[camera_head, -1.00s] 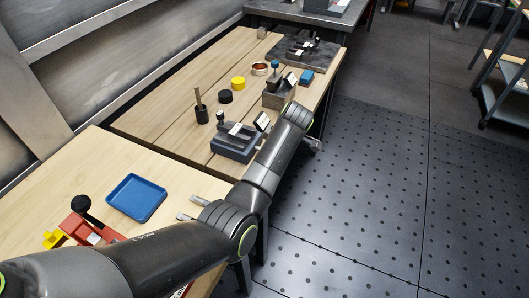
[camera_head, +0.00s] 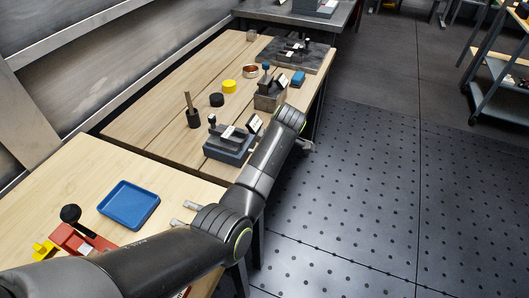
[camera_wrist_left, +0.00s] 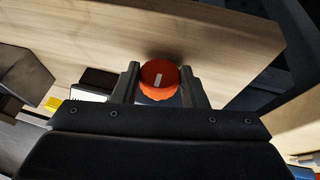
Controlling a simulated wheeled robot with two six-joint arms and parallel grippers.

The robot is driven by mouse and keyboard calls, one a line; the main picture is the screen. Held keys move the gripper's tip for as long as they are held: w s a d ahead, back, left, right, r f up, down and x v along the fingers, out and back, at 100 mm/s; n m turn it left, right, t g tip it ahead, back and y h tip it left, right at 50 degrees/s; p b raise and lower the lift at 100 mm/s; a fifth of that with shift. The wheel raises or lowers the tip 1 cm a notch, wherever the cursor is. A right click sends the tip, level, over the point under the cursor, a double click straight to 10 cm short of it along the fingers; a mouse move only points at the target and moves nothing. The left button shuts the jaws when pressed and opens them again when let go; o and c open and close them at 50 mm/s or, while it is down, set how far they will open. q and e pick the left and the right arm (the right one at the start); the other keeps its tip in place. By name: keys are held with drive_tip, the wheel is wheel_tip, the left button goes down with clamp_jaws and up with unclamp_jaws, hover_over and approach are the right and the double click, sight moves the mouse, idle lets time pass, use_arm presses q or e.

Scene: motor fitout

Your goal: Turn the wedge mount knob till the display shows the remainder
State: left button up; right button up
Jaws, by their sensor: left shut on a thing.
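The knob (camera_wrist_left: 160,80) is round and orange-red with a pale bar mark on its face. In the left wrist view it sits between the two dark fingers of my left gripper (camera_wrist_left: 162,84), which are shut on it. In the head view my left arm hides the knob and the gripper's fingers. Beside that arm are a dark blue vise-like fixture (camera_head: 228,148) with a small tilted display (camera_head: 254,123) and a grey block (camera_head: 268,100) with another tilted panel (camera_head: 283,81). I cannot tell which holds the knob, and the display readings are too small to read.
A blue tray (camera_head: 128,206) and a red device (camera_head: 75,240) are on the near bench. A dark cup (camera_head: 193,120), a black puck (camera_head: 216,99), a yellow puck (camera_head: 229,86) and a blue block (camera_head: 298,77) stand on the farther bench.

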use_arm(q)
drive_tip(key=shift+w+g, duration=0.15)
drive_tip(key=shift+g, duration=0.45)
drive_tip(key=shift+f+g+y+b, duration=0.15)
drive_tip(key=shift+g+y+b, duration=0.2)
drive_tip(key=shift+b, duration=0.45)
drive_tip(key=g+b, duration=0.1)
drive_tip(key=b, duration=0.1)
drive_tip(key=shift+w+d+f+m+b, duration=0.1)
drive_tip(key=shift+w+m+b, duration=0.05)
drive_tip(key=shift+m+b, duration=0.25)
drive_tip(key=shift+r+g+b, duration=0.2)
drive_tip(key=shift+g+b, duration=0.25)
drive_tip(key=shift+b, duration=0.15)
drive_tip(key=shift+y, duration=0.25)
drive_tip(key=o, duration=1)
